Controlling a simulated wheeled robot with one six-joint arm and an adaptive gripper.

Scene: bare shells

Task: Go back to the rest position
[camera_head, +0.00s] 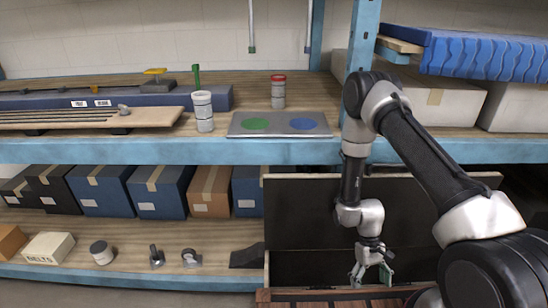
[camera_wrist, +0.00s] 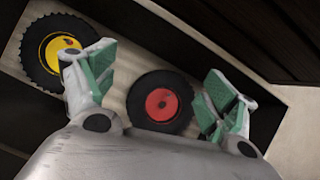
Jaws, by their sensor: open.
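My gripper (camera_head: 371,272) hangs at the end of my arm, low over an open dark box (camera_head: 310,215) in front of the shelf. In the wrist view, my gripper (camera_wrist: 155,95) has its two green-padded fingers spread wide with nothing between them held. Below and between the fingers lies a black wheel with a red hub (camera_wrist: 161,103). A black knobbly wheel with a yellow hub (camera_wrist: 58,50) lies at the upper left, partly behind the left finger. Both wheels rest on a light floor inside the dark walls.
The blue shelf edge (camera_head: 150,151) runs above and behind my gripper. A plate with green and blue discs (camera_head: 279,124) and several canisters stand on the upper shelf. Boxes (camera_head: 160,190) line the lower shelf. The dark wall (camera_wrist: 185,45) is close beside the fingers.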

